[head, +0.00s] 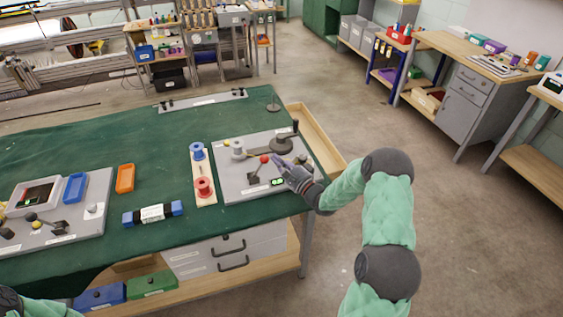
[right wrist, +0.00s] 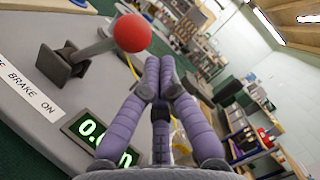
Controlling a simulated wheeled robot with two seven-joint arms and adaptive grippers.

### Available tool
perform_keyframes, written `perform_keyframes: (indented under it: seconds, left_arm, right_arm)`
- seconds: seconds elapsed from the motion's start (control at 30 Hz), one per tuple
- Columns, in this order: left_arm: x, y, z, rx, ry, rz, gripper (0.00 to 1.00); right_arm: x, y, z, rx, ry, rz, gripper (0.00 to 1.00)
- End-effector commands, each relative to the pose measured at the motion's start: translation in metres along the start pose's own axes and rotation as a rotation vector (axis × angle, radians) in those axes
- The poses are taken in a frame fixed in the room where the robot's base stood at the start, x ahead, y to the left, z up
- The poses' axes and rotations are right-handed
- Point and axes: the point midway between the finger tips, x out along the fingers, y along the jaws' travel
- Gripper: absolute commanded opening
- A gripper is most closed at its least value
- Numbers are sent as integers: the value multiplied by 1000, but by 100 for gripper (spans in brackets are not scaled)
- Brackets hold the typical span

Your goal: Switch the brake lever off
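The brake lever (head: 264,159) has a red ball on a grey rod and stands on the grey panel (head: 232,185) at the table's right end. In the right wrist view, the red ball (right wrist: 132,33) shows at the top, with the rod slanting down left to a dark base beside a "BRAKE ON" label (right wrist: 30,92). My right gripper (head: 281,163) is just right of the ball; its purple fingers (right wrist: 158,80) are drawn together, with nothing seen between them. The ball appears apart from the fingers. My left gripper is out of view; only part of my left arm shows at bottom left.
A green-lit display (right wrist: 100,135) sits near the lever, partly hidden by a finger. Blue (head: 197,151) and red (head: 204,187) spools stand left of the panel. A dark crank (head: 284,144) is behind the lever.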

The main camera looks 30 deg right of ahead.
Motion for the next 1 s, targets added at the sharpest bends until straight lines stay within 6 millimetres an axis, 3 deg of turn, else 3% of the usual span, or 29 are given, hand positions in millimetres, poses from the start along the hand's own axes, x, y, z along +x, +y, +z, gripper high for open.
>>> perform_keyframes:
  seconds: [1.0]
  left_arm:
    - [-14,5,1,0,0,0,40]
  right_arm:
    - [6,-9,12,-115,-1,53,0]
